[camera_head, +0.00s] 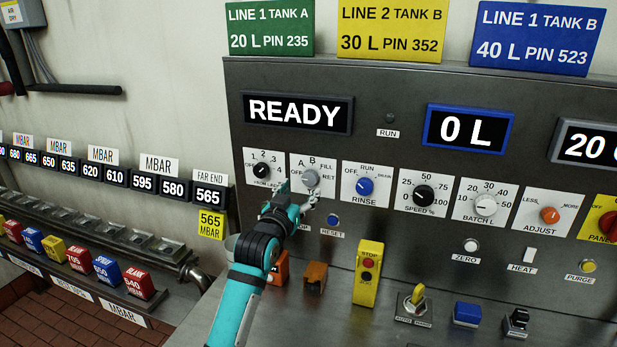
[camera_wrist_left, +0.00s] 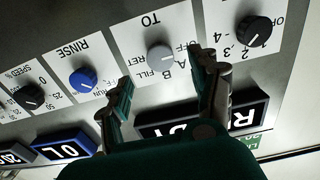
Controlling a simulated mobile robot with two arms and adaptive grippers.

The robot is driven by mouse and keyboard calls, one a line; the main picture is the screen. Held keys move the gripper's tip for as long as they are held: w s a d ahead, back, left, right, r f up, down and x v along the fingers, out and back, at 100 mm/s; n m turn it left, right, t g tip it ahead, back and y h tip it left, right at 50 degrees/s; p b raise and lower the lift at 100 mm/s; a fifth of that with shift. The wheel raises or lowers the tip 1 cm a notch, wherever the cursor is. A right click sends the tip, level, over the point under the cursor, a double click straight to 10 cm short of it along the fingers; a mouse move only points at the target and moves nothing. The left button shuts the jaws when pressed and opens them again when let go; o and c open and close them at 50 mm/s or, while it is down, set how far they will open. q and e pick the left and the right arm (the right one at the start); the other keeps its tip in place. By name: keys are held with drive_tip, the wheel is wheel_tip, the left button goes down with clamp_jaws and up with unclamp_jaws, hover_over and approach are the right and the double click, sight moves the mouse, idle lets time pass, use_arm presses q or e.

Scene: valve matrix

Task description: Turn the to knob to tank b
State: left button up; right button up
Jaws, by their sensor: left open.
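The TO knob (camera_head: 311,177) is grey, on a white plate marked OFF, A, B, FILL and RET, in the top row of the panel. It also shows in the left wrist view (camera_wrist_left: 160,54), upside down. My left gripper (camera_head: 298,192) is open just in front of the panel, at the lower left of this knob in the head view. In the left wrist view its two fingers (camera_wrist_left: 164,80) stand apart, with the knob framed between them. They appear clear of the knob. Which mark the knob points to is too small to tell. My right gripper is not in view.
A black numbered knob (camera_head: 261,170) sits left, and the blue RINSE knob (camera_head: 364,186) sits right, both close by. Below are a blue RESET button (camera_head: 333,220), an orange block (camera_head: 314,276) and a yellow STOP box (camera_head: 369,272). A READY display (camera_head: 297,113) is above.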

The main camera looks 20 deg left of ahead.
sight(309, 180)
use_arm(q)
drive_tip(key=w+p, duration=0.1)
drive_tip(key=w, duration=0.5)
drive_tip(key=shift+w+d, duration=0.1)
drive_tip(key=shift+w, duration=0.3)
drive_tip(key=c, duration=1.2)
